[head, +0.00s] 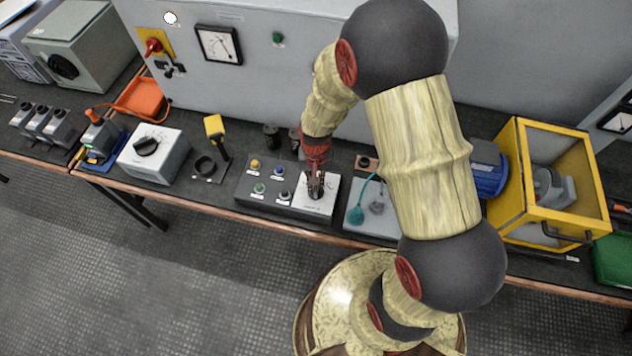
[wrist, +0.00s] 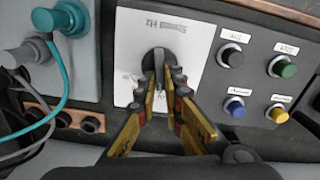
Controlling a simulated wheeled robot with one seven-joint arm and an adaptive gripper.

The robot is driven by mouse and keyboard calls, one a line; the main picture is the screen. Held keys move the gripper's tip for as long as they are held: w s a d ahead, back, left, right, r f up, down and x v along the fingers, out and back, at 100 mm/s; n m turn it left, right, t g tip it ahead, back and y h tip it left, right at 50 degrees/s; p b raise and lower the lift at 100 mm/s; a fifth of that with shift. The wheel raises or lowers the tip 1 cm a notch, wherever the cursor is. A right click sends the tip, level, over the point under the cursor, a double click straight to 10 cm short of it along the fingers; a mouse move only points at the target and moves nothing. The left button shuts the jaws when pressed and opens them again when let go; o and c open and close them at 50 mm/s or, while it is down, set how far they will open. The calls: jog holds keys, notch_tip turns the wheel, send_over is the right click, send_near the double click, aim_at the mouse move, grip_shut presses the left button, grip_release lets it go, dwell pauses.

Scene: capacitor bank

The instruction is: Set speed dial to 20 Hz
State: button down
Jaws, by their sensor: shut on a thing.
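The speed dial is a black knob (wrist: 157,62) on a white panel (wrist: 188,34) marked "Speed Hz" in the wrist view. The print appears upside down there. My gripper (wrist: 160,84) is shut on the knob, with its fingertips on either side. The fingers hide part of the knob and some of the scale, so I cannot read its setting. In the head view, my gripper (head: 315,184) points down at the white dial panel (head: 312,208) on the bench. The knob itself is mostly hidden there.
Beside the dial panel is a box with several coloured push buttons (head: 258,188). On the other side stands a grey plate with a teal plug and cable (head: 357,213). A yellow-framed case (head: 510,205) stands further right. A grey cabinet (head: 270,60) rises behind.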

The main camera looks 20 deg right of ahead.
jog(key=c, duration=1.9)
grip_release()
notch_tip(320, 180, up, 12)
